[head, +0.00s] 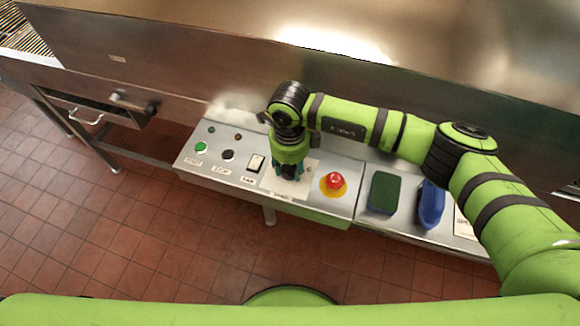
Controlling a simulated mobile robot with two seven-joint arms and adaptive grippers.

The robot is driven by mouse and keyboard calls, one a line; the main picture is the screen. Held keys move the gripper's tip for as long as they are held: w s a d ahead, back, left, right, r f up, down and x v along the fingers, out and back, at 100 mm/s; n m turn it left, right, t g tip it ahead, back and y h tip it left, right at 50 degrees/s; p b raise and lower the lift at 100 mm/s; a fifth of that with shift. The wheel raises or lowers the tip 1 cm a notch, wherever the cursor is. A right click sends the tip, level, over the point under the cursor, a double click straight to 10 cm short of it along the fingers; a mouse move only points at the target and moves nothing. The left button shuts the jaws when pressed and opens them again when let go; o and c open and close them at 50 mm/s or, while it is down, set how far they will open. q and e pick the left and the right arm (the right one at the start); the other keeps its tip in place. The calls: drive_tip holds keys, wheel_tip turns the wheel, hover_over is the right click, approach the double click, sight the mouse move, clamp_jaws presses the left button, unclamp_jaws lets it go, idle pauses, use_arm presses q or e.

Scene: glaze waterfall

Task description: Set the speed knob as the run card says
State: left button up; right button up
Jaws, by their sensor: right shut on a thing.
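My right gripper (288,172) points down onto the pale dial plate (271,184) of the control panel, above a small label at the panel's front edge. It is shut on the speed knob, which the fingers and wrist hide, so I cannot read its setting. A white card with print (463,226), probably the run card, lies at the right, partly behind my right arm. Its text is cut off and too small to read. My left gripper is not in view.
The panel holds a green button (201,147), a black button (227,155), a rocker switch (255,163) and a red mushroom button (334,181). A green sponge (384,193) and a blue object (430,204) lie right of it. A steel machine wall rises behind.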

sight(288, 167)
drive_tip(key=shift+s+a+f+m, duration=0.1)
drive_tip(key=shift+m, duration=0.6)
drive_tip(key=shift+b, duration=0.3)
drive_tip(key=o, duration=1.1)
drive_tip(key=shift+o, duration=0.2)
wheel_tip(288, 167, up, 12)
